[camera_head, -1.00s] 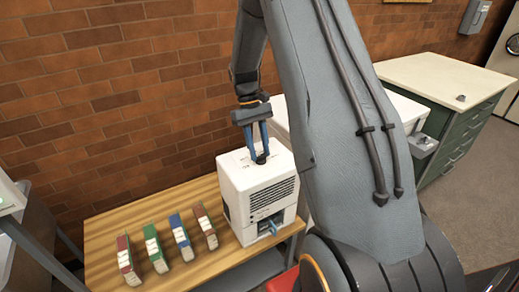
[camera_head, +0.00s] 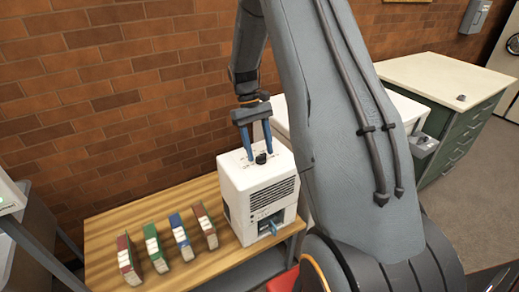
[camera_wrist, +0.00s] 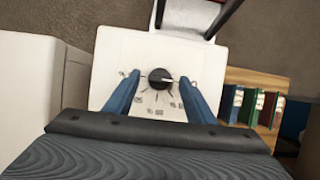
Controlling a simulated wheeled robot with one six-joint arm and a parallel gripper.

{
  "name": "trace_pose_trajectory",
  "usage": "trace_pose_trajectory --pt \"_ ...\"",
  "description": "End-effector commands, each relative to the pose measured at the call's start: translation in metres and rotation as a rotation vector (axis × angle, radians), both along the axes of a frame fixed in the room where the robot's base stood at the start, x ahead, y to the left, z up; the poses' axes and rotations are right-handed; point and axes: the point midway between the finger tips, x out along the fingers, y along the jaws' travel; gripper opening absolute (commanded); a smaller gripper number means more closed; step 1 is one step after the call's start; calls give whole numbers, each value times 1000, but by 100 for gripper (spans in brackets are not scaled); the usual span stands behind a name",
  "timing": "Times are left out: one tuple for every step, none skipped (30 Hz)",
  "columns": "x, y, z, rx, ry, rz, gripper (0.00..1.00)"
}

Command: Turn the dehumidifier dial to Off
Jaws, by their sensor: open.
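The dehumidifier is a white box (camera_head: 258,190) with a dark vent grille on its front, standing on the wooden table. Its black round dial (camera_head: 261,159) is on the top face. In the wrist view the dial (camera_wrist: 160,79) has a white pointer line directed to the right of that picture, amid printed marks too small to read. My gripper (camera_head: 259,152) is open over the dehumidifier top, with one blue finger on either side of the dial. In the wrist view both fingers (camera_wrist: 159,82) are clear of the dial, with gaps on both sides.
Several red, green and blue box files (camera_head: 153,248) stand left of the dehumidifier on the wooden table (camera_head: 101,236). A brick wall is behind. A green drawer cabinet (camera_head: 462,130) with a pale top stands at the right.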

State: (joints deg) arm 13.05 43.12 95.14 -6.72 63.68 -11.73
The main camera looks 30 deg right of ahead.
Motion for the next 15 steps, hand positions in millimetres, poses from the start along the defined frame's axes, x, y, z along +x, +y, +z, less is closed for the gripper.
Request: trace_pose_trajectory --pt "2 0 3 -1 -3 0 50" --pt "4 0 5 -1 -4 0 50" --pt "6 0 10 -1 -5 0 50" --pt "8 0 14 -1 -5 -1 50" --pt "10 0 18 -1 -6 -1 50" --pt "12 0 24 -1 -6 -1 50" --pt "15 0 29 -1 -6 -1 50" --pt "17 0 33 -1 -5 -1 50" --pt "19 1 39 -1 -5 -1 50" --pt "21 1 44 -1 -5 -1 50" --pt "22 1 48 -1 -4 0 50" --pt "24 1 53 -1 -4 0 50" --pt "25 1 57 -1 -3 0 50" --pt "27 1 60 -1 -3 0 50" --pt "28 1 63 -1 -3 0 50"
